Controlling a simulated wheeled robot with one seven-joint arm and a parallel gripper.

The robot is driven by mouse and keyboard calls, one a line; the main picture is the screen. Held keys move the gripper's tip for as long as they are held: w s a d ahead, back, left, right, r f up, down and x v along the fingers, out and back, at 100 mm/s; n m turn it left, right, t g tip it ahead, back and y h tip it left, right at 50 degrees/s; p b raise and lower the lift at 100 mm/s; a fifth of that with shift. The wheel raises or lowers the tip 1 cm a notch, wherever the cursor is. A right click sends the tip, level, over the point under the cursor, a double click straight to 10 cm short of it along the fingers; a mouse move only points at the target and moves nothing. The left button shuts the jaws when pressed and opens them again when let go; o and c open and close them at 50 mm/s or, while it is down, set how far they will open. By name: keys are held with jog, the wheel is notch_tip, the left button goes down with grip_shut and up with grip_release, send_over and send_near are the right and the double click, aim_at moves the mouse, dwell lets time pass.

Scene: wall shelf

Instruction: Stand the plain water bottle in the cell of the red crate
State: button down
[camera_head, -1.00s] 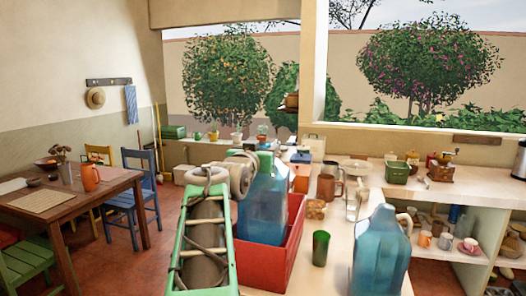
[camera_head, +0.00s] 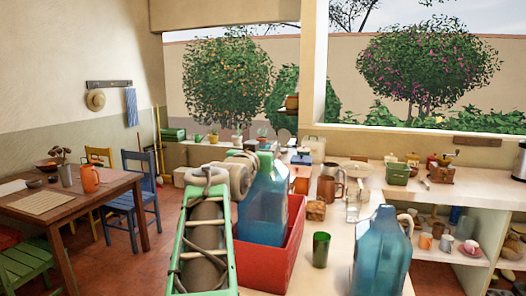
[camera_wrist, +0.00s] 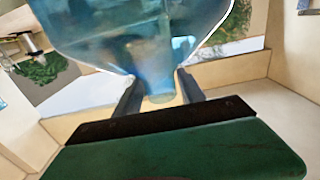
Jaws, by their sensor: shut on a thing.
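A blue, see-through water bottle (camera_head: 262,212) stands upright inside the red crate (camera_head: 268,268) in the head view. Its lower end is hidden behind the crate's near wall, so I cannot tell whether it touches the crate floor. My gripper (camera_head: 264,163) is above the bottle, shut on its neck. In the wrist view, the two dark fingers of my gripper (camera_wrist: 160,88) hold the neck of the blue bottle (camera_wrist: 140,35) from both sides. A second blue bottle (camera_head: 380,255), with a handle, stands on the counter to the right of the crate.
A green cup (camera_head: 320,249) stands on the counter just right of the crate. A brown mug (camera_head: 327,188), a small brown block (camera_head: 316,210) and a clear glass (camera_head: 353,207) stand behind it.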

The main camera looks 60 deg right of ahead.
aim_at(255, 202)
jog(key=shift+f+b, duration=6.25)
jog(key=shift+f, duration=0.15)
jog(key=c, duration=0.6)
grip_release()
jog(key=a, duration=0.5)
jog(key=s+a, duration=0.1)
jog(key=a, duration=0.1)
jog(key=shift+s+a+b, duration=0.1)
jog(key=shift+a+b, duration=0.25)
